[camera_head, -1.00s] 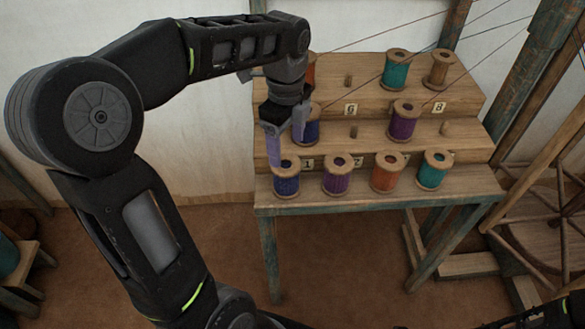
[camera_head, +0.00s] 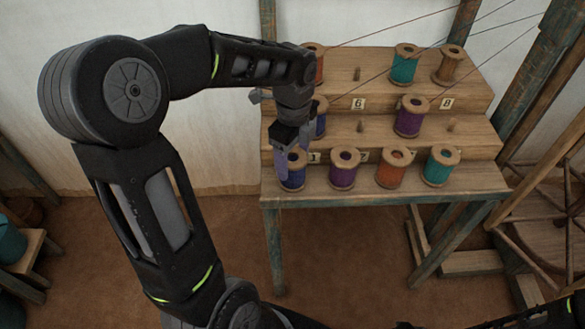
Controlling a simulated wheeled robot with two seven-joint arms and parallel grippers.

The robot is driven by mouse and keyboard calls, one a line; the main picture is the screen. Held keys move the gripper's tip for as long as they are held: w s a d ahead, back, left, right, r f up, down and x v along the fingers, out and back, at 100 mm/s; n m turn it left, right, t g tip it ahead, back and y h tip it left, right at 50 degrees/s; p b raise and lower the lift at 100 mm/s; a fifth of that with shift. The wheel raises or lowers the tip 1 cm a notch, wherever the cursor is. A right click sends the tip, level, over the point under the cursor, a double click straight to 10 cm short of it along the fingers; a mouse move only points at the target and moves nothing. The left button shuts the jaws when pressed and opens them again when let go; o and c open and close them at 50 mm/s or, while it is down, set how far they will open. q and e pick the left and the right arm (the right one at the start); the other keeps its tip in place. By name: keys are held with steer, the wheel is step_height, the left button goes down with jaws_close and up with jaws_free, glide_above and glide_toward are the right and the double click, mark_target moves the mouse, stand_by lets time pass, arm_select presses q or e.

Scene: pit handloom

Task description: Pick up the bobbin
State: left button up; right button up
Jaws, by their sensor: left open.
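Bobbins of coloured thread stand upright on a stepped wooden rack (camera_head: 385,192). On the lowest step, from left, are a blue bobbin (camera_head: 294,180), a purple bobbin (camera_head: 343,172), an orange bobbin (camera_head: 391,170) and a teal bobbin (camera_head: 440,168). My left gripper (camera_head: 291,160) is open and points down at the blue bobbin at the left end. Its fingers overlap the bobbin's top in the picture; I cannot tell whether they touch it. Another blue bobbin (camera_head: 320,122) on the middle step is partly hidden behind the gripper. My right gripper is not in view.
Higher up stand a purple bobbin (camera_head: 411,117), a teal bobbin (camera_head: 404,66), a brown bobbin (camera_head: 449,66) and a partly hidden orange bobbin (camera_head: 317,66). Bare pegs stick up between them. Threads run to the upper right. A wooden wheel (camera_head: 545,238) stands at the right.

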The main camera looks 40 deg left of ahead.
arm_select(q)
steer(key=shift+f, duration=0.1)
step_height(320, 180, down, 5)
steer(key=shift+f, duration=0.1)
steer(key=shift+c, duration=0.4)
stand_by(0.3)
steer(key=c, duration=1)
steer(key=shift+r, duration=0.2)
step_height(320, 180, up, 10)
steer(key=shift+f, duration=0.1)
stand_by(0.5)
